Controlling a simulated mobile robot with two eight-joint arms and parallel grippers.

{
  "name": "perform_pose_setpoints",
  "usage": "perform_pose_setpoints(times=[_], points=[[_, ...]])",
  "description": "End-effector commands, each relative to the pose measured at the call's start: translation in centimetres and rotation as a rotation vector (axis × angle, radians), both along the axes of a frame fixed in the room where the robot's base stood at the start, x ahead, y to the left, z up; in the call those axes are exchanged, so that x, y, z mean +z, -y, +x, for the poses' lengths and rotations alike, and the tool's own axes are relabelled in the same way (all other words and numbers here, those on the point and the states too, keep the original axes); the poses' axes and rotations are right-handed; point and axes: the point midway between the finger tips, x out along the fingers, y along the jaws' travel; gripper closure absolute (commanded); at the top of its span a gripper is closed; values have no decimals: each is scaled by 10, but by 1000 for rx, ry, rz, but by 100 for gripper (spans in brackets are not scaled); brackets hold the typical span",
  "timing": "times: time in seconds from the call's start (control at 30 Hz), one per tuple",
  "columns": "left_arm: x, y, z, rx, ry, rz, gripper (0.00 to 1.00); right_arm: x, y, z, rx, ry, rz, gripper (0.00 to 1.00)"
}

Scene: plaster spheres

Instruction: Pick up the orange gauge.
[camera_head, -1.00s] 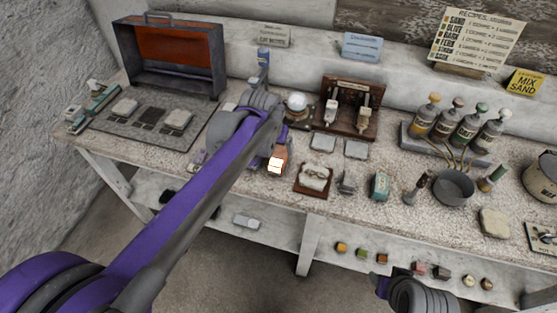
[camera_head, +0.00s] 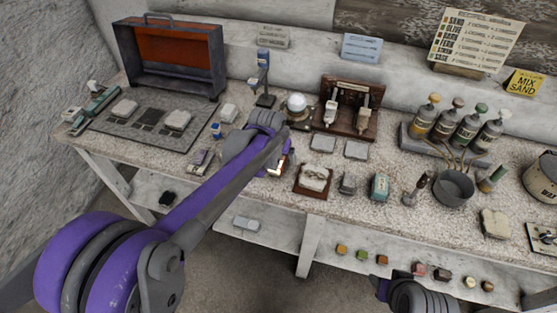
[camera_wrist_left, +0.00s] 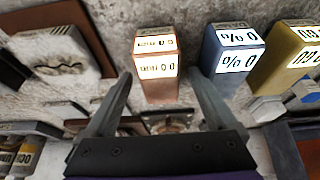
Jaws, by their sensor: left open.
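The orange gauge (camera_wrist_left: 158,58) is a small upright copper-orange block with lit readouts. In the left wrist view it stands ahead between the fingertips of my left gripper (camera_wrist_left: 159,86), which is open with a gap visible on each side. In the head view only a part of the orange gauge (camera_head: 289,163) shows, beside the end of my left arm, which hides the rest; the left fingers are hard to make out there. My right gripper (camera_head: 385,287) is partly in view at the bottom edge, away from the gauge, and its jaws are unclear.
In the left wrist view a blue gauge (camera_wrist_left: 229,58) and a yellow gauge (camera_wrist_left: 284,58) stand close to the right of the orange one. In the head view a framed plaster piece (camera_head: 313,181) lies just right of the orange gauge. The glass-ball stand (camera_head: 297,106) is behind.

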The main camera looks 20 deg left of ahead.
Motion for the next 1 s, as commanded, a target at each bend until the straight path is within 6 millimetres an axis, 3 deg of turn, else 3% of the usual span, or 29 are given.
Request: perform_pose_setpoints(times=[0.67, 1.0], points=[[-5, 0, 0, 0, 0, 0, 10, -3, 0, -1, 0, -1, 0, 50], [-5, 0, 0, 0, 0, 0, 71, -3, 0, -1, 0, -1, 0, 50]])
